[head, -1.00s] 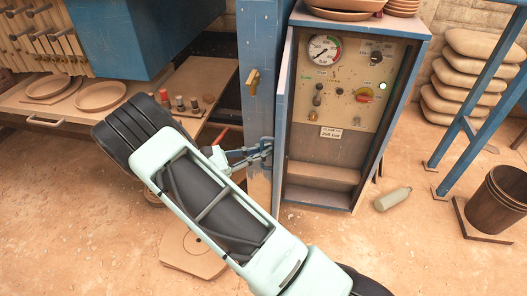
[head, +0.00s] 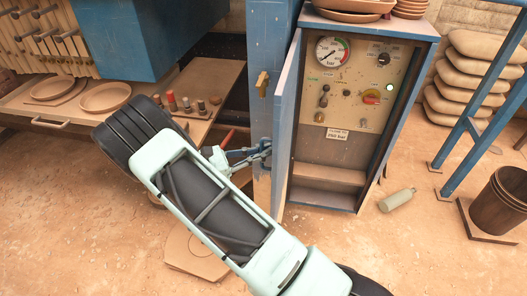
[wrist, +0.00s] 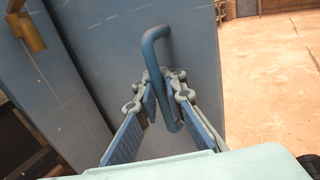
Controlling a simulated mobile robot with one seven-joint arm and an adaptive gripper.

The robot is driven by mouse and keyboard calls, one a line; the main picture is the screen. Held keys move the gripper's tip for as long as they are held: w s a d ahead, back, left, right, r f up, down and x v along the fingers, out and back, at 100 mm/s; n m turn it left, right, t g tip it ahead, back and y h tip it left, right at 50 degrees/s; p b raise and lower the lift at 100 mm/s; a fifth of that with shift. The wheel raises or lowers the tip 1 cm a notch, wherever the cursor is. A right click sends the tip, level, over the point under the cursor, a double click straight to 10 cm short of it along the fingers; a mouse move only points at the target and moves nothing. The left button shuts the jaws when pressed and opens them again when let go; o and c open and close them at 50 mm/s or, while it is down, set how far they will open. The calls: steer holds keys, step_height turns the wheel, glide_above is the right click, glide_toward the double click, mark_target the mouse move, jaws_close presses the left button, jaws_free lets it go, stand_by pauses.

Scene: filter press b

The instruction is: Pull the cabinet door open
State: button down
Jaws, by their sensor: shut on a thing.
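The blue cabinet door (head: 286,120) stands swung open at the left side of the cabinet (head: 407,110), seen nearly edge-on in the head view. Its face fills the middle of the wrist view (wrist: 110,60). A blue bar handle (wrist: 148,42) is fixed on that face. My gripper (wrist: 160,85) is shut around the handle's upright bar, one finger on each side. In the head view my gripper (head: 262,150) reaches the door from the left, and the handle is hard to make out there.
Inside the cabinet is a control panel (head: 352,80) with a gauge. A bottle (head: 397,200) lies on the floor to the right, near a wooden bucket (head: 499,205). A blue post with a wooden latch (head: 262,84) stands left of the door. Clay plates (head: 345,7) sit on the cabinet top.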

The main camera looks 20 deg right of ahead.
steer(key=c, duration=2.2)
jaws_free()
steer(key=shift+s+a, duration=0.15)
steer(key=shift+s, duration=0.1)
steer(key=shift+o, duration=0.6)
steer(key=shift+w, duration=0.1)
steer(key=s+a, duration=0.1)
steer(key=a, duration=1.1)
steer(key=shift+s, duration=0.3)
